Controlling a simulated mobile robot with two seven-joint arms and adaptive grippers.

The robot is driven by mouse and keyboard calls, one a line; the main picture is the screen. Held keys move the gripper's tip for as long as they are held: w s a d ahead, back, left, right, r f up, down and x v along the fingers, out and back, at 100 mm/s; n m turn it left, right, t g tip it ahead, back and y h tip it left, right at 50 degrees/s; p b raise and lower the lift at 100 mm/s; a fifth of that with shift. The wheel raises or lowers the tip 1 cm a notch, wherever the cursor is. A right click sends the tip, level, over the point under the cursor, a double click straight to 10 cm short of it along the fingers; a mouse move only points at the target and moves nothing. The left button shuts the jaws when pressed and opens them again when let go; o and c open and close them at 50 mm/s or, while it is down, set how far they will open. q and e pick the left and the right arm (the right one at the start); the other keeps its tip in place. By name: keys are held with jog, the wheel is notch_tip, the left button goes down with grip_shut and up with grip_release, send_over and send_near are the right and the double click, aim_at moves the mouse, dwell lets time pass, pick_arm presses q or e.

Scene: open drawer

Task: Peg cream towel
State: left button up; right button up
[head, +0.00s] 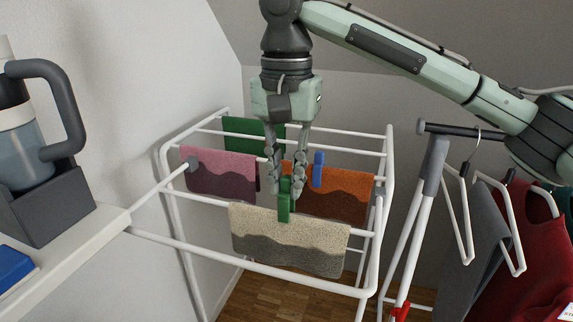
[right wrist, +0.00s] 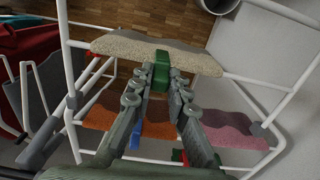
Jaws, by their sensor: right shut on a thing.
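The cream towel (head: 262,236), cream above and grey below, hangs over a front rail of the white drying rack (head: 300,286). A green peg (head: 284,206) stands upright at the towel's top edge, near its middle. My right gripper (head: 286,180) points down from above and is shut on the green peg. In the right wrist view the green peg (right wrist: 161,70) sits between the fingertips and overlaps the edge of the cream towel (right wrist: 150,47). Whether the peg's jaws clamp the towel and rail, I cannot tell. My left gripper is not in view.
Behind hang a pink towel (head: 222,173), an orange-brown towel (head: 345,192) with a blue peg (head: 318,169), and a dark green towel (head: 240,132). A garment rail with hangers and clothes (head: 510,250) stands right. A shelf (head: 75,255) holding a grey container (head: 50,205) is left.

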jog(key=shift+f, duration=1.7)
jog(key=o, duration=0.9)
